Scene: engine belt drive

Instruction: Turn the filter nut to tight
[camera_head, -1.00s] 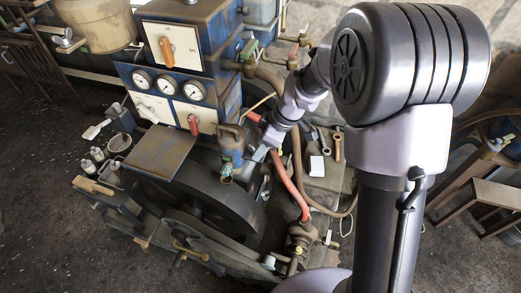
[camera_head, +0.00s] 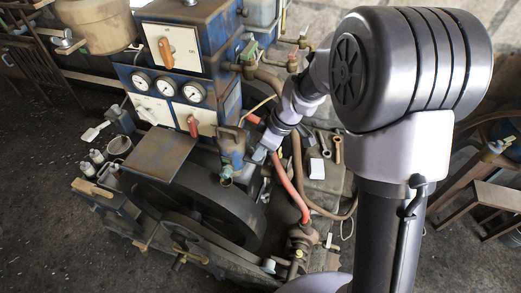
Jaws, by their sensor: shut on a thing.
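A blue filter body (camera_head: 231,142) stands upright at the right side of the blue engine cabinet, with a brass-coloured end (camera_head: 226,177) below it. My gripper (camera_head: 255,157) reaches in from the upper right and is beside the filter's lower part. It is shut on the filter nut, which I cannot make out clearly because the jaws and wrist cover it. Whether the nut is loose or tight cannot be told from here.
A large dark flywheel (camera_head: 195,205) and belt lie below left of the gripper. A red hose (camera_head: 290,188) runs close to its right. The blue cabinet carries gauges (camera_head: 167,84) and a red lever (camera_head: 193,126). Wrenches (camera_head: 337,150) lie on the right.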

